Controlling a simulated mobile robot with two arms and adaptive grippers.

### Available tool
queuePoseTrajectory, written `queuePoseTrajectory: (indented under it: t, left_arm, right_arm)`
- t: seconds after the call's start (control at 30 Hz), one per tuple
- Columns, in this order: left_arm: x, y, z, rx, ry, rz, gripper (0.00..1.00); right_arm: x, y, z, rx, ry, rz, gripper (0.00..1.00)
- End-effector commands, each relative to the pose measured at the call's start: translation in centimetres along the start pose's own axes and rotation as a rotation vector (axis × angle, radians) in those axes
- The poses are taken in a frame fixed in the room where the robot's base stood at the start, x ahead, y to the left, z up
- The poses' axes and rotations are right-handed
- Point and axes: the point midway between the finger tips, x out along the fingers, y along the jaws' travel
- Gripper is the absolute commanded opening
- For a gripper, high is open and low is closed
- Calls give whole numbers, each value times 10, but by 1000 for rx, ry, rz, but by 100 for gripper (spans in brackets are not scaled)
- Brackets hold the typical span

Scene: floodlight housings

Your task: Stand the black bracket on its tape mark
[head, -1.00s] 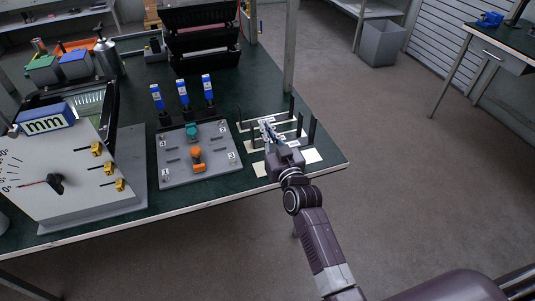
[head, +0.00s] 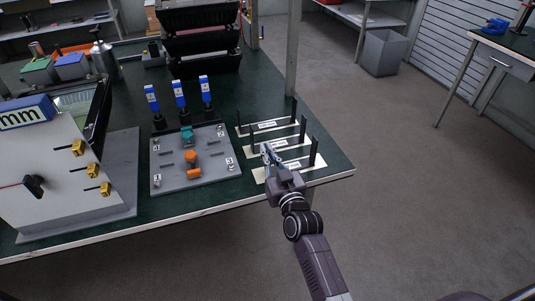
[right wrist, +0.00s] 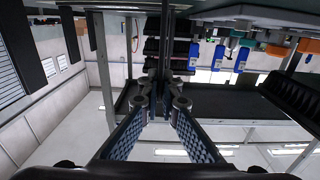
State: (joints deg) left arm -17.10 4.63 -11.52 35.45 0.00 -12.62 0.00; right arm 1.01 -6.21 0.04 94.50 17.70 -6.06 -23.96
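The black bracket (head: 313,152) is in the front row at the table's right corner in the head view. Its right upright stands vertical; my gripper covers its left end. The bracket is over the front pale tape mark (head: 257,175), whose ends show on both sides; whether it bears fully on the table I cannot tell. My right gripper (head: 269,153) is at the bracket's left upright. In the right wrist view, my fingers (right wrist: 161,98) converge on a dark upright (right wrist: 168,40), and another dark upright (right wrist: 32,45) shows at the left. My left gripper is not in view.
Two similar black brackets (head: 294,109) (head: 303,130) stand behind on labelled pale strips. A grey fixture plate (head: 168,180) with teal and orange knobs lies just left. Blue-labelled black tools (head: 179,95) stand behind it. The table's front edge is close; free floor lies right.

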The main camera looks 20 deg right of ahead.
Motion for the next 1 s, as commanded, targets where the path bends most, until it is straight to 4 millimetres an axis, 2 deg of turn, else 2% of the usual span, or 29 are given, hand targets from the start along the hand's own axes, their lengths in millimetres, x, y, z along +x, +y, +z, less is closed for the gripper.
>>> queuePoseTrajectory:
  t: [0.2,0.4,0.73,0.87,1.0]
  left_arm:
    - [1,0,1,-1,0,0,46]
    - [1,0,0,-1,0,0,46]
    - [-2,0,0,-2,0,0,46]
    - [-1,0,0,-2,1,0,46]
    - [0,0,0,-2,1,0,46]
  right_arm:
    - [0,0,3,-1,1,0,0]
    - [0,0,3,0,-1,0,22]
    - [0,0,-2,1,1,0,22]
    - [-12,0,1,0,-2,0,22]
    - [-37,0,1,0,-2,0,22]
